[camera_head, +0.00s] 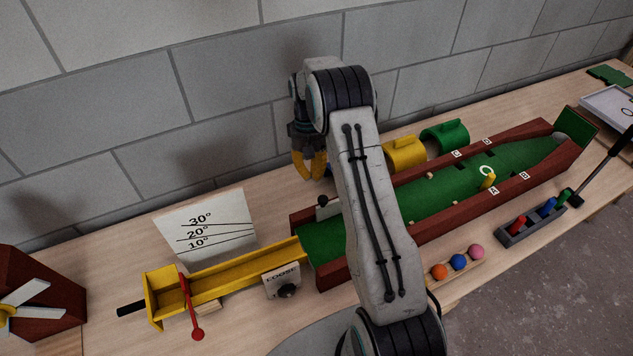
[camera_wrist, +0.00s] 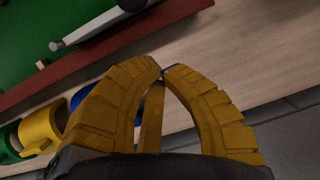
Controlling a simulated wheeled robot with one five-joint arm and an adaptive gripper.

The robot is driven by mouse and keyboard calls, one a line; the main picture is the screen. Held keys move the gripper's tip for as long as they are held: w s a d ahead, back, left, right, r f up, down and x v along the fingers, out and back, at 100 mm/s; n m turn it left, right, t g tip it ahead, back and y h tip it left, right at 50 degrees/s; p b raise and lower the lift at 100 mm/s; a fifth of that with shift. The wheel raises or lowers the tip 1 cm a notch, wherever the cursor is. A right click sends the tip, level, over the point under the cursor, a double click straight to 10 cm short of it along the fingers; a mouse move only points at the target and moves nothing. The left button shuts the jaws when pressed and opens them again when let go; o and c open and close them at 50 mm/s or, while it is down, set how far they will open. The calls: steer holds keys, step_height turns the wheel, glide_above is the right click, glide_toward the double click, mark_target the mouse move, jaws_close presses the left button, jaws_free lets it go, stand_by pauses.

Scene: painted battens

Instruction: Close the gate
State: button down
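No part is labelled as a gate. A red lever (camera_head: 187,292) with a round red knob lies across the yellow chute (camera_head: 240,267) near its left end, knob toward the front edge. A pale plate with a black knob (camera_head: 323,201) stands at the left end of the green course, partly behind my arm. I cannot tell which is the gate. My gripper (camera_head: 309,168) hangs above the table behind the course, apart from both. In the wrist view, its yellow fingertips (camera_wrist: 162,71) meet with nothing seen between them. A grey bar (camera_wrist: 100,27) crosses the green surface there.
The red-railed green course (camera_head: 445,190) runs right, partly hidden by my arm. Yellow (camera_head: 404,152) and green (camera_head: 446,135) tunnels stand behind it. A white angle card (camera_head: 205,225) stands behind the chute. Coloured balls (camera_head: 459,261) and a peg rack (camera_head: 531,224) sit in front. A block wall closes the back.

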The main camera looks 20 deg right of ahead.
steer(key=shift+s+a+f+p, duration=0.1)
steer(key=shift+s+p, duration=0.35)
steer(key=shift+s, duration=0.2)
steer(key=shift+s+a+f+p, duration=0.1)
steer(key=shift+s+f+p, duration=0.05)
steer(key=shift+s+p, duration=0.45)
steer(key=shift+s+a+f+p, duration=0.1)
steer(key=shift+s+p, duration=0.25)
steer(key=shift+s, duration=0.35)
